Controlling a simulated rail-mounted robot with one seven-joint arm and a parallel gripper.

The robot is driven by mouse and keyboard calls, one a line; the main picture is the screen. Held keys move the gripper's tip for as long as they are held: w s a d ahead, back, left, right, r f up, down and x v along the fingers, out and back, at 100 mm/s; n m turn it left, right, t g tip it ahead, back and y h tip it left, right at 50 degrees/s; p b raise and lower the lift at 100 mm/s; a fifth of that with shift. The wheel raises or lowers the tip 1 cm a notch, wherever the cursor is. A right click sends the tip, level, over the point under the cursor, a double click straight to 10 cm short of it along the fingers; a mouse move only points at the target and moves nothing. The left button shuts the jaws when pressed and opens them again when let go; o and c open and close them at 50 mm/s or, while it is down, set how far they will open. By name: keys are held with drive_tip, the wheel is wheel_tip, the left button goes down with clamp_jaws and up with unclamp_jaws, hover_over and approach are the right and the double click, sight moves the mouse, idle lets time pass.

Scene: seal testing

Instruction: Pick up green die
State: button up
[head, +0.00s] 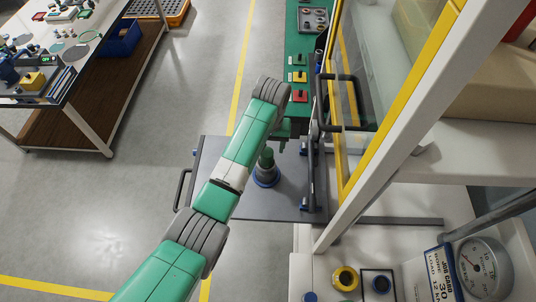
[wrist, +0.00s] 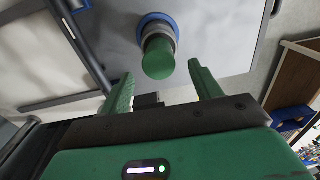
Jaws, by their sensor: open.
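The green die (wrist: 158,58) is a short round cylinder with a grey lower part, standing in a blue ring (wrist: 158,18) on a grey plate. In the head view the die (head: 267,157) stands upright on the plate (head: 230,200), just below the end of my arm. My gripper (wrist: 161,72) is open and empty. In the wrist view its two green fingers point toward the die and lie to either side of it, with gaps on both sides. I cannot tell whether the fingertips reach the die's height. In the head view the arm partly hides the gripper.
A black-handled clear guard with a yellow frame (head: 388,100) stands right of the plate. A green bench (head: 300,120) with red (head: 300,97) and yellow (head: 299,77) pieces lies behind. A dial gauge (head: 484,268) is at lower right. Open floor (head: 150,190) lies left.

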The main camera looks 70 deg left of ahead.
sight(267, 151)
drive_tip(key=f, duration=0.5)
drive_tip(key=shift+s+d, duration=0.25)
drive_tip(key=shift+s, duration=0.1)
drive_tip(key=c, duration=1.2)
drive_tip(key=shift+c, duration=0.3)
drive_tip(key=shift+r, duration=0.1)
